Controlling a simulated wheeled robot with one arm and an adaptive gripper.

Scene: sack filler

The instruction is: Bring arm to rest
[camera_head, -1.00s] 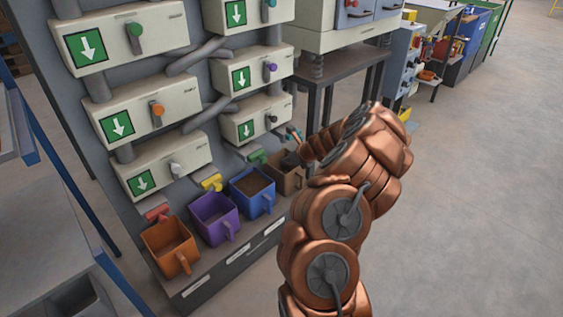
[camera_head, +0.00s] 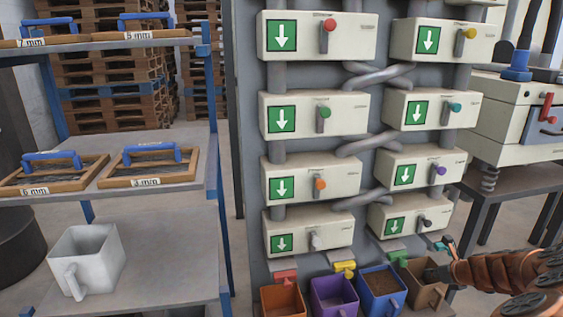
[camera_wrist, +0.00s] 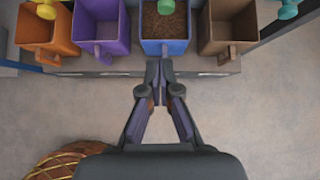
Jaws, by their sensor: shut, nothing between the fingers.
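My copper arm (camera_head: 500,270) reaches in from the lower right of the head view. In the wrist view my gripper (camera_wrist: 159,76) is shut and empty, with its fingertips just in front of the blue bin (camera_wrist: 165,47). I cannot tell the exact gap between them. In the head view the gripper's dark end (camera_head: 440,272) is near the brown bin (camera_head: 424,292) and is partly unclear.
Orange (camera_head: 283,301), purple (camera_head: 333,294) and blue bins stand on a ledge below the valve boxes (camera_head: 310,180); the blue one holds brown grains. A shelf (camera_head: 165,208) at left carries a white jug (camera_head: 88,258) and sieves. Floor shows below the bins in the wrist view.

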